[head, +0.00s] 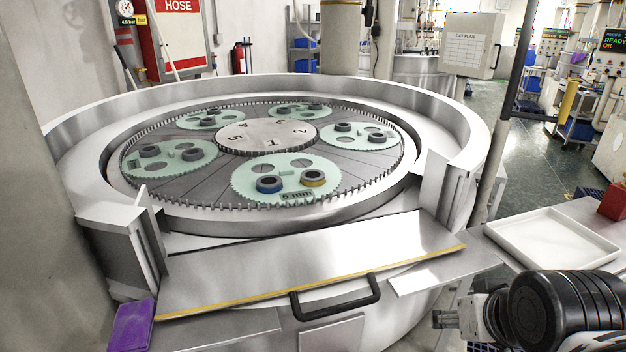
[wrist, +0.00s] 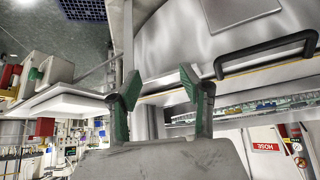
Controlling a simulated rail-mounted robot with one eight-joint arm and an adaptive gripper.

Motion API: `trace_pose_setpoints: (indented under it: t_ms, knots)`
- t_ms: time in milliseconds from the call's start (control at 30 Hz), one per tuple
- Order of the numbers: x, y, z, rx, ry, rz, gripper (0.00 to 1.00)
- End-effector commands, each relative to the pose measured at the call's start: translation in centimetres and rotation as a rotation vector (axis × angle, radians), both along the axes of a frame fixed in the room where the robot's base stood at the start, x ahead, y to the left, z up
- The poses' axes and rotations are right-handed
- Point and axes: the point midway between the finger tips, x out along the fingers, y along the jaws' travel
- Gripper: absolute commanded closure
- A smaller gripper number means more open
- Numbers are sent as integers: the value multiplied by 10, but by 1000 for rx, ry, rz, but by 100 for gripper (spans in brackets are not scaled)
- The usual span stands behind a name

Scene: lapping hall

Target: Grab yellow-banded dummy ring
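The yellow-banded dummy ring (head: 313,179) is a dark ring with a yellow band. It sits on the front pale green carrier disc (head: 286,167), marked 6 mm, right of a blue-banded ring (head: 269,184). My gripper (wrist: 160,84) shows in the wrist view with two green-padded fingers spread apart and nothing between them. In the head view my arm is at the lower right, outside the machine and well away from the ring. The yellow-banded ring cannot be made out in the wrist view.
A toothed ring and raised steel rim (head: 459,123) surround the carriers; others hold dark rings. A lowered front flap (head: 330,258) with a black handle (head: 336,298) lies before the machine. A white tray (head: 552,243) is at right; a purple object (head: 131,325) is lower left.

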Motion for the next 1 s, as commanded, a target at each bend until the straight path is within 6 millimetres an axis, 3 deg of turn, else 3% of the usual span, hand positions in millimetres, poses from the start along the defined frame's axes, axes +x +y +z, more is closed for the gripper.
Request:
trace_pose_setpoints:
  t_ms: [33, 267, 600, 767, 1000]
  knots:
    - [0, 0, 0, 0, 0, 0, 52]
    - [0, 0, 0, 0, 0, 0, 23]
    - [5, 2, 7, -6, 7, 15, 23]
    - [31, 9, 36, -33, 39, 92, 23]
    - [89, 26, 90, -91, 106, 274, 23]
